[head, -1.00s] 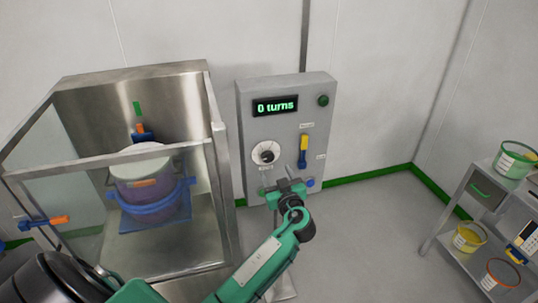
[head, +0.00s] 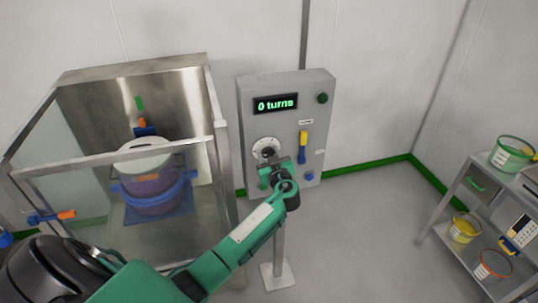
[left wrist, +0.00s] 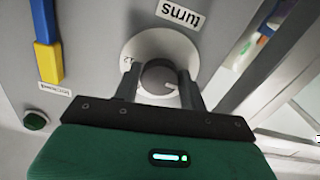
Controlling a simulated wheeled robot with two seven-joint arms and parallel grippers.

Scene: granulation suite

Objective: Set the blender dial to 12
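The blender dial is a dark round knob on a white disc (head: 266,148), on the front of the grey control box (head: 312,112). The box's display (head: 275,103) reads "0 turns". My left gripper (head: 276,165) is just in front of the dial, at its lower right in the head view. In the left wrist view its two dark fingers (left wrist: 158,92) are spread apart, with the knob (left wrist: 158,76) showing between and beyond them. I see no clear contact. A light mark shows on the knob's face. My right gripper is not in view.
The box also carries a yellow-and-blue lever (head: 302,147), a dark green button (head: 322,98) and a blue button (head: 309,176). A metal-framed clear enclosure (head: 215,140) holding a drum stands left. A shelf cart (head: 470,190) with tubs stands right.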

